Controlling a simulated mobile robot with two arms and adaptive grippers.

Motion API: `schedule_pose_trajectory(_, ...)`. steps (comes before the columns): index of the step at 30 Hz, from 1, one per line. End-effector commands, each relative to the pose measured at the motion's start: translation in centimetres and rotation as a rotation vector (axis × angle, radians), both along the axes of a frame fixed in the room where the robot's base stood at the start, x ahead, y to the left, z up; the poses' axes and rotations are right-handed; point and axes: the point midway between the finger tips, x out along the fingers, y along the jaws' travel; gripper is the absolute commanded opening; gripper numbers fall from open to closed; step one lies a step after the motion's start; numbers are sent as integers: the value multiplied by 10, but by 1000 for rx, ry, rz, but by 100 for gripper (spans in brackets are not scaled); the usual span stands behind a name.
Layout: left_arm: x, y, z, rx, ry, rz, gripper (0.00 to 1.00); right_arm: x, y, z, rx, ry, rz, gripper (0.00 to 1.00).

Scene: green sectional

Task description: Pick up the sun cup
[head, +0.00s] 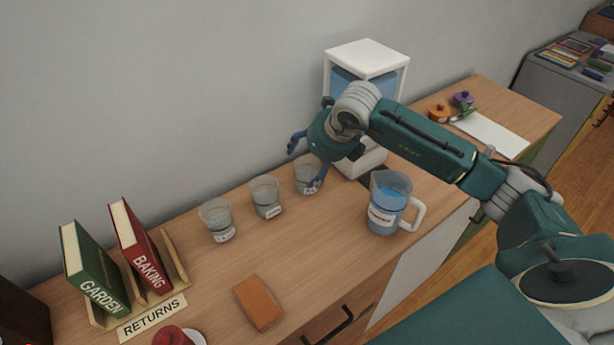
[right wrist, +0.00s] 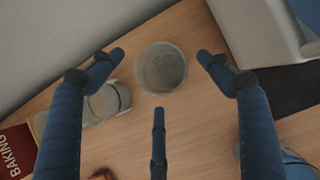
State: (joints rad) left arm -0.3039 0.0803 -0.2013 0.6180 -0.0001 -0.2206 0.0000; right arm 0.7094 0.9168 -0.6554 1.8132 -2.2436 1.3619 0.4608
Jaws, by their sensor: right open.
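Three clear cups with small white labels stand in a row on the wooden cabinet top: a left cup (head: 216,220), a middle cup (head: 265,197) and a right cup (head: 307,172). The labels are too small to read, so I cannot tell which is the sun cup. My right gripper (head: 305,163) is open over the right cup, with one blue finger partly covering its front. In the right wrist view this cup (right wrist: 161,67) sits between the spread fingertips (right wrist: 160,75), and nothing is gripped. My left gripper is out of view.
A white dispenser (head: 368,57) stands close behind my right gripper. A pitcher of blue liquid (head: 388,205) stands to the right. A book rack marked RETURNS (head: 152,318) and an orange-brown block (head: 258,302) are at the left front. The wall runs behind the cups.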

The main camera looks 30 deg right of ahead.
Motion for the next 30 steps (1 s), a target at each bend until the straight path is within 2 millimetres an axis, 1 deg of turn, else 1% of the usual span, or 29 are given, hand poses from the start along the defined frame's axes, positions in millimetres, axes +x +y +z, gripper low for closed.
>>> schedule_pose_trajectory(1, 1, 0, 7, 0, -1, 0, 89, 2, 0, -5, 1, 5, -1, 77)
schedule_pose_trajectory(3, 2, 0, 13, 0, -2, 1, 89, 8, -1, -14, 3, 5, -2, 77)
schedule_pose_trajectory(7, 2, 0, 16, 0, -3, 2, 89, 17, 0, -31, 2, 3, -1, 77)
schedule_pose_trajectory(11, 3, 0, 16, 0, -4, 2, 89, 21, 0, -38, 1, 1, 0, 77)
schedule_pose_trajectory(17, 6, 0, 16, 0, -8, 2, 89, 21, 0, -39, 1, 0, 0, 77)
schedule_pose_trajectory(18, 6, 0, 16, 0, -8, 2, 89, 21, 0, -38, 1, 0, 0, 69)
schedule_pose_trajectory(23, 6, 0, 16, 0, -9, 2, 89, 21, 0, -38, 1, 0, 0, 38)
schedule_pose_trajectory(24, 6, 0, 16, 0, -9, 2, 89, 21, 0, -38, 1, 0, 0, 34)
schedule_pose_trajectory(30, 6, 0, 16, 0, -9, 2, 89, 21, 0, -38, 1, 0, 0, 34)
